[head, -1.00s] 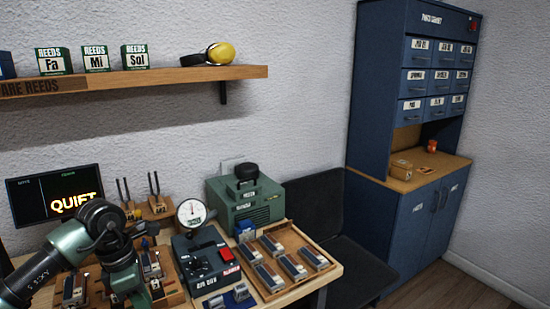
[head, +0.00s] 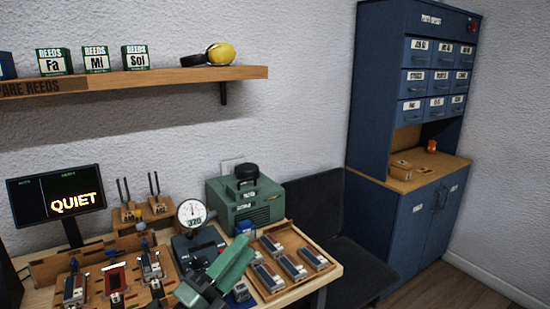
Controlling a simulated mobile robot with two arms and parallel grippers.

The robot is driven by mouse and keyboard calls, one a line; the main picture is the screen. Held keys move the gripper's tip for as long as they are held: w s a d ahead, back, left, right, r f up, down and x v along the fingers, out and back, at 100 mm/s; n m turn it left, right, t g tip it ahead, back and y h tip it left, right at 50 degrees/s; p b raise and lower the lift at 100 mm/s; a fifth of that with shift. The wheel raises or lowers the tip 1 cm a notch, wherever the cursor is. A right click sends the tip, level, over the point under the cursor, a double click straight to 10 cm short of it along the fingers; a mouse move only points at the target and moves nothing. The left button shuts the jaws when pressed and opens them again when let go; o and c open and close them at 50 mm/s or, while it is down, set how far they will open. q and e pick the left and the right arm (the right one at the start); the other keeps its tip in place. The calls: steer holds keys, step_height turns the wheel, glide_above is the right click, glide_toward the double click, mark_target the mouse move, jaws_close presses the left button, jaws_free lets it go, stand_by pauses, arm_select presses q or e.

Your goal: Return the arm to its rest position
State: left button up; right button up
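My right gripper is not in view.
The bench holds a wooden rack with reed pieces (head: 114,280), a wooden tray of reed pieces (head: 270,289), a green machine (head: 262,212) and a screen reading QUIET (head: 57,196). A shelf (head: 160,79) hangs above. A blue cabinet (head: 385,90) stands right.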

arm_select(q)
steer(key=a+f+n+t+y, duration=0.2)
steer(key=a+f+n+y, duration=0.55)
steer(key=n+y, duration=0.4)
steer(key=s+a+f+n+g+y, duration=0.2)
steer(key=s+a+f+n+g, duration=0.25)
steer(key=f, duration=0.25)
steer(key=s+a+f+n+g+y, duration=0.25)
steer(key=s+f+n, duration=0.2)
steer(key=f, duration=0.35)
steer(key=s+f+n+g+h, duration=0.15)
steer(key=s+f+g, duration=0.3)
steer(key=s, duration=0.45)
steer(key=s+f+n+g+h, duration=0.1)
steer(key=s+f+n+g, duration=0.1)
steer(key=s+f+g, duration=0.5)
steer(key=s+f, duration=0.2)
steer(key=f, duration=1.1)
steer(key=s+f, duration=0.3)
steer(key=f, duration=1)
steer(key=s+a+f, duration=0.2)
steer(key=s+f, duration=1.3)
steer(key=s, duration=0.1)
steer(key=shift+a, duration=0.2)
